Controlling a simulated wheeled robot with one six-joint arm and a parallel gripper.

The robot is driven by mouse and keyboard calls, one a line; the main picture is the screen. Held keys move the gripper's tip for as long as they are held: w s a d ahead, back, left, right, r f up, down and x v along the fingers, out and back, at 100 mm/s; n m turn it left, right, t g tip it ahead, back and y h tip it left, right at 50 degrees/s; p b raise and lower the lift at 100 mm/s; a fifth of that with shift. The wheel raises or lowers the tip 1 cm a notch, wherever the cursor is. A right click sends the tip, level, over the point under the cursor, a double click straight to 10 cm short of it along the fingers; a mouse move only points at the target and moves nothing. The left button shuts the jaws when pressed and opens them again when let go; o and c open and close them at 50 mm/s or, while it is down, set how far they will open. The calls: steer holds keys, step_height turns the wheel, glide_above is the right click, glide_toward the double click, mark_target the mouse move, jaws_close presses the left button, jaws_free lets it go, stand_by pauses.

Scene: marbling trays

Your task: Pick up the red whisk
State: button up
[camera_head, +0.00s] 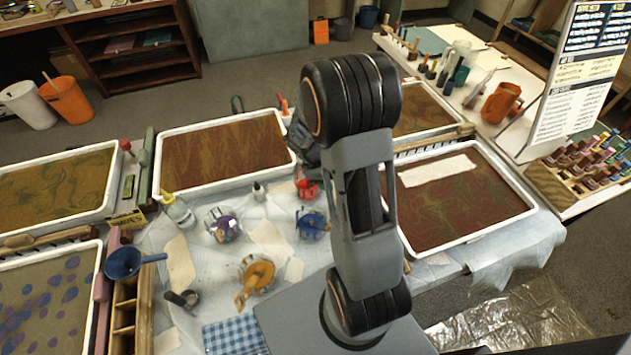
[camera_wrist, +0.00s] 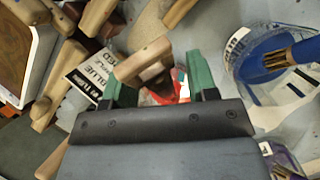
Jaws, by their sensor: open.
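The red whisk (camera_wrist: 143,62) shows in the wrist view as a thick wooden handle, its end toward the camera. Its lower part goes down toward a jar with red paint (camera_wrist: 178,92), which also shows in the head view (camera_head: 307,189). My gripper (camera_wrist: 160,78) is open, with a green-padded finger on each side of the handle; I cannot tell whether either touches it. In the head view my gripper (camera_head: 303,145) is partly hidden by my arm, just above the red jar, and the whisk cannot be made out there.
A purple jar (camera_head: 222,226) and a yellow-orange jar (camera_head: 256,272) are nearby. Marbling trays (camera_head: 160,165) surround the covered table.

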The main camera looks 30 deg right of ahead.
steer(key=shift+c, duration=0.3)
steer(key=c, duration=0.8)
